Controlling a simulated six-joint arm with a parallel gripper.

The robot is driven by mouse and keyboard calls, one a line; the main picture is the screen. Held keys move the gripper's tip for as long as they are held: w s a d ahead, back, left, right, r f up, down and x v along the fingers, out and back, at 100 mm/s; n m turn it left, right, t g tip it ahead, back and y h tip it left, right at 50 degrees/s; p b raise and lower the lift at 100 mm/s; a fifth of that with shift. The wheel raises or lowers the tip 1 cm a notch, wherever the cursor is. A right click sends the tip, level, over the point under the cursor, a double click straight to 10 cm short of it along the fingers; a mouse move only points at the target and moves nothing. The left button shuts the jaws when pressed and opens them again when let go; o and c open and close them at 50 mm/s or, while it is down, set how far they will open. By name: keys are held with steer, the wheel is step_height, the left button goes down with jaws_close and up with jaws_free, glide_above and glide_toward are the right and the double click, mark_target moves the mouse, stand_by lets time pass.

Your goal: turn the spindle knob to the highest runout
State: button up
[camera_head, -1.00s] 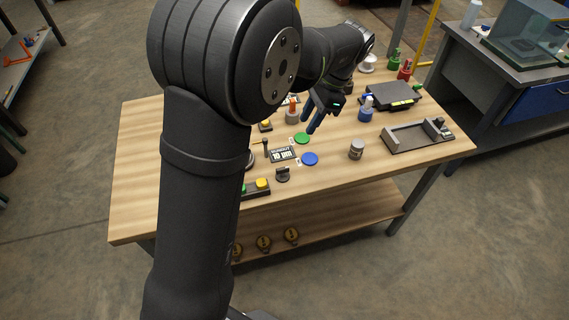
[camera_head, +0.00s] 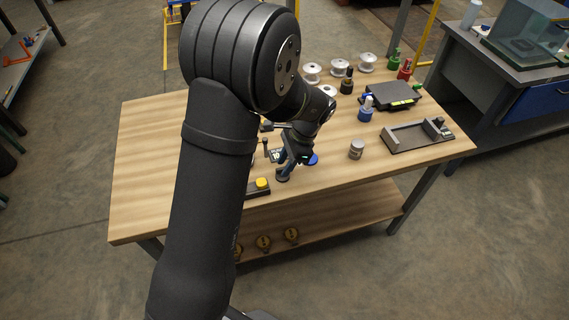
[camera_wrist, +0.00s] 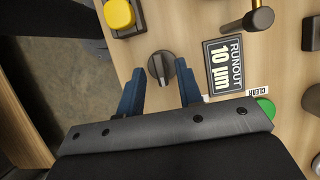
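The dark round spindle knob (camera_wrist: 161,67) with a raised grip bar is in the upper middle of the wrist view. My gripper (camera_wrist: 159,72) is open, with one blue finger on each side of the knob. No clear contact shows, and finger height above the table is hard to judge. In the head view my gripper (camera_head: 285,166) is low over the knob (camera_head: 282,176), partly covering it. The runout display (camera_wrist: 225,65) reads "RUNOUT 10 µm" right of the knob in the wrist view.
A yellow button (camera_wrist: 118,14) is up-left of the knob; a green button (camera_wrist: 265,108) by a "CLEAR" label is down-right. A dark rod (camera_wrist: 258,19) stands near the display. A grey cylinder (camera_head: 356,149) and dark tray (camera_head: 405,140) are to the right.

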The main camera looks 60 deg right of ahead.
steer(key=shift+w+a+f, duration=0.1)
steer(key=shift+f, duration=0.25)
jaws_close()
steer(key=shift+n, duration=0.4)
steer(key=n+g, duration=0.1)
steer(key=n, duration=0.1)
steer(key=n+g+y, duration=0.1)
steer(key=n, duration=0.2)
steer(key=shift+w, duration=0.15)
steer(key=n+g, duration=0.1)
steer(key=n, duration=0.2)
steer(key=n+g, duration=0.1)
steer(key=n, duration=0.2)
steer(key=shift+w+n, duration=0.15)
steer(key=shift+n, duration=0.15)
steer(key=shift+g, duration=0.3)
